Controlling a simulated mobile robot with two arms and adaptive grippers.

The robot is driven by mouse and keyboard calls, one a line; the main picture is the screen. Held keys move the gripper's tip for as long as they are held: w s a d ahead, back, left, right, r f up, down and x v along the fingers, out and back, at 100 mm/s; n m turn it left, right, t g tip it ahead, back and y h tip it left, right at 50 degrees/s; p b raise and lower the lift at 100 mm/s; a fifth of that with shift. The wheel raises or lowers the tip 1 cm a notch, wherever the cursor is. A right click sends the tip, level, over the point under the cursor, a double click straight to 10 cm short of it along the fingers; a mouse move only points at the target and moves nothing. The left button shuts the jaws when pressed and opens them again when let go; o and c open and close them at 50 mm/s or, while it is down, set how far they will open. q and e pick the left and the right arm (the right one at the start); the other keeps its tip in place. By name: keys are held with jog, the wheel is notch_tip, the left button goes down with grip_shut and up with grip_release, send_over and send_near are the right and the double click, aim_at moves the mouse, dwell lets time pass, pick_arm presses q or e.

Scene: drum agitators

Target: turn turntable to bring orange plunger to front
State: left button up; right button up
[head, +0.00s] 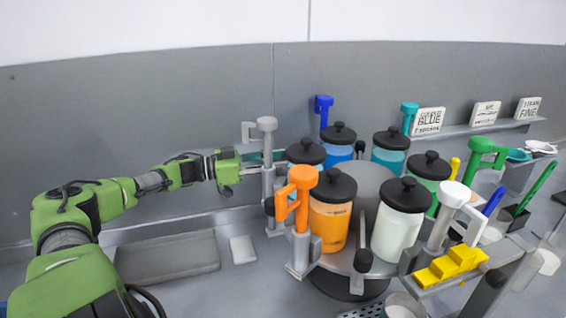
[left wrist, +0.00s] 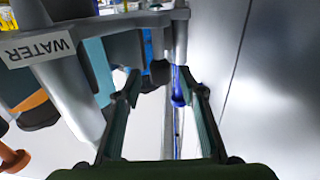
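The orange plunger (head: 301,200) stands upright at the front left of the turntable (head: 372,182), beside a black-lidded jar of orange liquid (head: 328,227). My left gripper (head: 256,164) is at the turntable's left side, close to a grey plunger (head: 267,150). In the left wrist view my open fingers (left wrist: 160,85) have a gap between them, with a grey part labelled WATER (left wrist: 40,48) to their left. An orange piece (left wrist: 14,158) shows at the lower left there. I cannot tell whether a finger touches anything. My right gripper is not in view.
Black-knobbed handles (head: 362,262) stick up around the turntable's rim. A white jar (head: 398,222) and other coloured jars and plungers surround it. A yellow stepped block (head: 452,265) is at the right. A flat grey tray (head: 168,257) lies front left; the wall is close behind.

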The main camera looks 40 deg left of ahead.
pick_arm(q)
jog(key=shift+x, duration=0.85)
grip_shut()
jog(key=shift+s+a, duration=0.1)
jog(key=shift+s, duration=0.05)
